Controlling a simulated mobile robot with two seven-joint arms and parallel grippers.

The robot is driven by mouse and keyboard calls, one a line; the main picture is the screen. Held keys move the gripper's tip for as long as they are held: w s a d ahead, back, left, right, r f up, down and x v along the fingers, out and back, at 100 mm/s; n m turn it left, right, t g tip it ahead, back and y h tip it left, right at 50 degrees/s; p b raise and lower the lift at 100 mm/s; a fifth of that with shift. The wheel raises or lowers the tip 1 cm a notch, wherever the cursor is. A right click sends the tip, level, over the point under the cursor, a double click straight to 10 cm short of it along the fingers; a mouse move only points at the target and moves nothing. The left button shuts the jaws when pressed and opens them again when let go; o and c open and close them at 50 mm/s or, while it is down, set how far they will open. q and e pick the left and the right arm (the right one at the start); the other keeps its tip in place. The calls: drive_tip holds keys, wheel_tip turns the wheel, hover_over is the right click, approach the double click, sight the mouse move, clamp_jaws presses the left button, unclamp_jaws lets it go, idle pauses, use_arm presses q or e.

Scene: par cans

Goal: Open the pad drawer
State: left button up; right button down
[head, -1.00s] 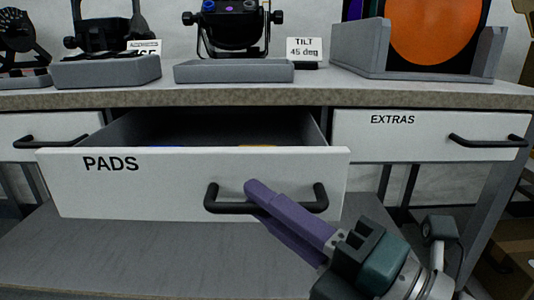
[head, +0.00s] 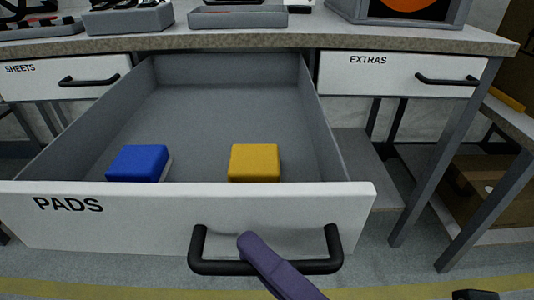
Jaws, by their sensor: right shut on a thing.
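The pad drawer (head: 130,215), white-fronted and labelled PADS, stands well out from under the bench. Its grey inside is in plain view. A blue pad (head: 137,162) lies at the left and a yellow pad (head: 254,162) right of the middle, both near the front. The drawer's black bar handle (head: 215,267) is on the right part of the front. My right gripper (head: 248,242) has its purple fingers at the handle's bar and is shut on it; the rest of it is mostly below the picture. My left gripper is not in view.
Shut drawers marked SHEETS (head: 25,82) and EXTRAS (head: 400,75) flank the open one. The benchtop (head: 300,38) above holds grey trays. At the right, a side table (head: 510,120) stands over a brown box (head: 490,185). Grey floor shows below.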

drive_tip(key=shift+s, duration=0.35)
drive_tip(key=c, duration=0.9)
unclamp_jaws()
drive_tip(key=p+v, duration=0.1)
drive_tip(key=v, duration=0.8)
drive_tip(key=shift+s+d+f, duration=0.1)
drive_tip(key=shift+s+d, duration=0.15)
drive_tip(key=shift+s, duration=0.05)
